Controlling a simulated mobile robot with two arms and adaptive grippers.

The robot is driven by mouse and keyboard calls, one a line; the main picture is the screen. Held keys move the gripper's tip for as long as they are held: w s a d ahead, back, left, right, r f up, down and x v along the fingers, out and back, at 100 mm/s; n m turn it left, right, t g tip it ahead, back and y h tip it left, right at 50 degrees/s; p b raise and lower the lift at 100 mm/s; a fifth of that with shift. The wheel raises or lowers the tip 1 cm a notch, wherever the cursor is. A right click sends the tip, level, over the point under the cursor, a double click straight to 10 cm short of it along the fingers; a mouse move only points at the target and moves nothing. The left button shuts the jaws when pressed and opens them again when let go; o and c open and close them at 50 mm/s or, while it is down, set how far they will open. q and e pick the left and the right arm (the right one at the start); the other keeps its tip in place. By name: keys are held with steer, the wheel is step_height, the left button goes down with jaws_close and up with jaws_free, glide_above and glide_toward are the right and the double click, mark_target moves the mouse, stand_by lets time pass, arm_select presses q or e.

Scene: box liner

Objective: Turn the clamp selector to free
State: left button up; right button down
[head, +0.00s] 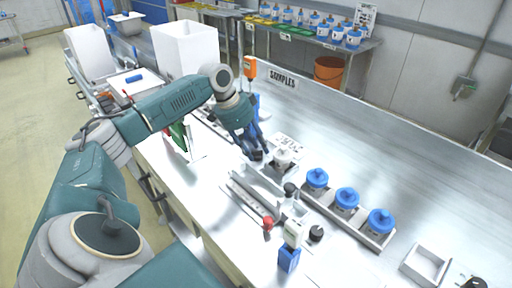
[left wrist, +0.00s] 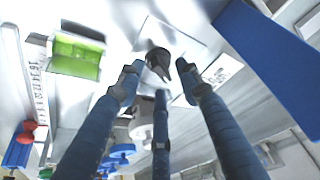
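My left gripper (head: 256,154) reaches down to the steel bench, beside a small fixture with a white round-topped part (head: 283,158). In the left wrist view its three blue fingers (left wrist: 160,85) are spread apart. A dark, pointed knob (left wrist: 158,60), apparently the clamp selector, stands on a pale plate just beyond and between the fingertips. I see no clear contact with it. Its setting is not legible. In the head view the gripper seems to hide the knob; a white label plate (head: 288,141) shows behind the fixture. My right gripper is not in view.
Several blue-lidded jars (head: 347,198) stand in a rack to the right. A red-knobbed lever (head: 268,222) and a blue-based device (head: 290,258) are nearer. A white tray (head: 427,264) lies at the lower right. The bench behind the jars is clear.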

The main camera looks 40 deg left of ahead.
arm_select(q)
steer(key=shift+w+d+f, duration=0.1)
steer(key=shift+f, duration=0.15)
